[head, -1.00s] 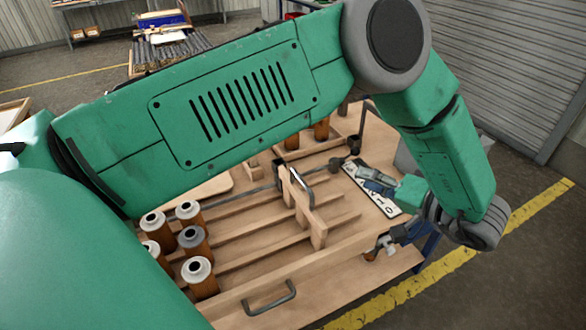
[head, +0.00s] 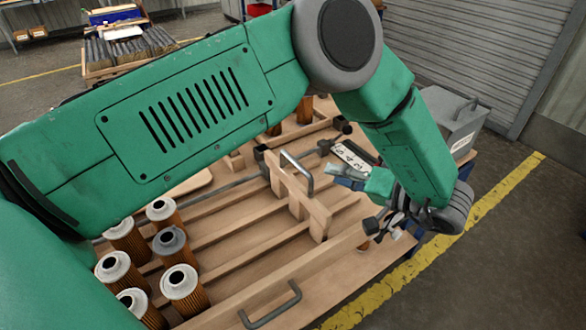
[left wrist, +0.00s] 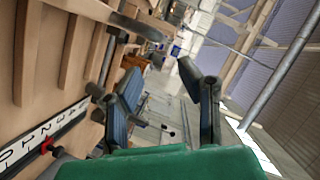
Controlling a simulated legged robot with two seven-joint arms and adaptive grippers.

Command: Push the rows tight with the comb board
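The comb board (head: 310,211), a wooden bar with a grey metal handle (head: 308,172), stands across the slats of a wooden tray (head: 262,299). Several amber filter cartridges (head: 180,287) with white or grey caps stand upright between the slats at the tray's left end; my arm hides part of that area. My left gripper (head: 352,198) is to the right of the comb board, apart from its handle. In the left wrist view its two fingers (left wrist: 160,75) are spread with nothing between them. My right gripper is not in view.
A grey lidded bin (head: 452,120) is at the right. More cartridges (head: 304,110) stand behind my arm. The slat lanes between cartridges and comb board look clear.

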